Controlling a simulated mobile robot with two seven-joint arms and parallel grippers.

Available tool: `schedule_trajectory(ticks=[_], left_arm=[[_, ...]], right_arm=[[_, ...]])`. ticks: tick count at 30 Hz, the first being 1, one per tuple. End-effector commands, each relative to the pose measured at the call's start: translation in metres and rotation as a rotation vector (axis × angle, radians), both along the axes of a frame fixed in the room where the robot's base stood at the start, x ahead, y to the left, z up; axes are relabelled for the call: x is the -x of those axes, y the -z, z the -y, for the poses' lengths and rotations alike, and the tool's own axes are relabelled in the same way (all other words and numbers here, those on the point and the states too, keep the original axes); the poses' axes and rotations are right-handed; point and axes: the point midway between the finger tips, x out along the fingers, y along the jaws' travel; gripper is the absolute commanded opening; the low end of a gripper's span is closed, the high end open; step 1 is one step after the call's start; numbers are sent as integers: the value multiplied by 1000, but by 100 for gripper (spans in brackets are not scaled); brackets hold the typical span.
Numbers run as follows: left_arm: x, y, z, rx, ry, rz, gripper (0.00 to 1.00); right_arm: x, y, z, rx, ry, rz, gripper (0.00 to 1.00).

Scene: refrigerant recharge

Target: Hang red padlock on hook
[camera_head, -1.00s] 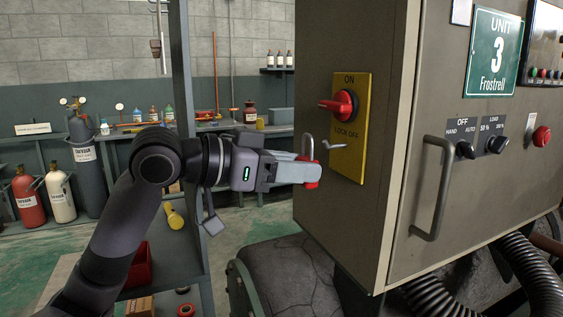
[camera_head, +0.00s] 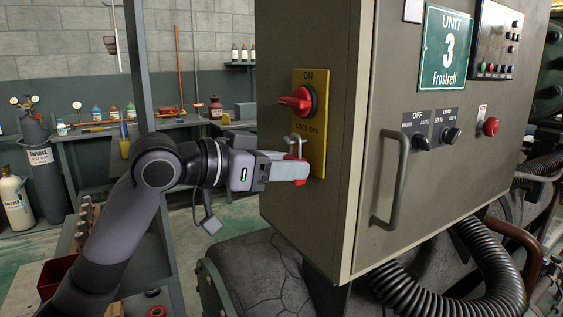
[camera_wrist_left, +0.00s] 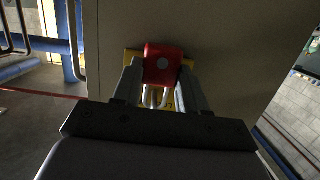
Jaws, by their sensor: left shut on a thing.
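My left gripper (camera_head: 298,171) is shut on the red padlock (camera_head: 300,183), close in front of the yellow switch plate (camera_head: 318,146) on the cabinet's side. In the left wrist view the padlock's red body (camera_wrist_left: 163,62) sits between the two fingertips, with its pale metal shackle partly showing. In the head view the fingers hide most of the body. The shackle stands upright and overlaps the small metal hook (camera_head: 300,139) below the red rotary switch (camera_head: 299,100). I cannot tell whether the shackle is around the hook or only beside it. My right gripper is not in view.
The grey cabinet (camera_head: 350,200) fills the right, with a long door handle (camera_head: 391,182) and black corrugated hoses (camera_head: 490,265). A dark machine casing (camera_head: 250,275) lies below the gripper. Shelving and gas cylinders (camera_head: 40,165) stand at the left.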

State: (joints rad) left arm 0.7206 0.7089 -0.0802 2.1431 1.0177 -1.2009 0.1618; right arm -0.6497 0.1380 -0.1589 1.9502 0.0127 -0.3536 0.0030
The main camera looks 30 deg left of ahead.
Motion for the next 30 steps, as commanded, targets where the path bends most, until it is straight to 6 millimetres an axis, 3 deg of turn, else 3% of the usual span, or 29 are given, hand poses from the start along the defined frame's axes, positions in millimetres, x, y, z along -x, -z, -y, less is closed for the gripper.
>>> schedule_trajectory(ticks=[14,15,18,30], left_arm=[[0,0,0,0,-1,2,18],[0,0,0,0,0,2,45],[0,0,0,0,-1,2,72],[8,-1,-6,-2,-3,2,72]], right_arm=[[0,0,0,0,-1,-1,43],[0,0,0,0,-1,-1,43],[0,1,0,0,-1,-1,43],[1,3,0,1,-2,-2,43]])
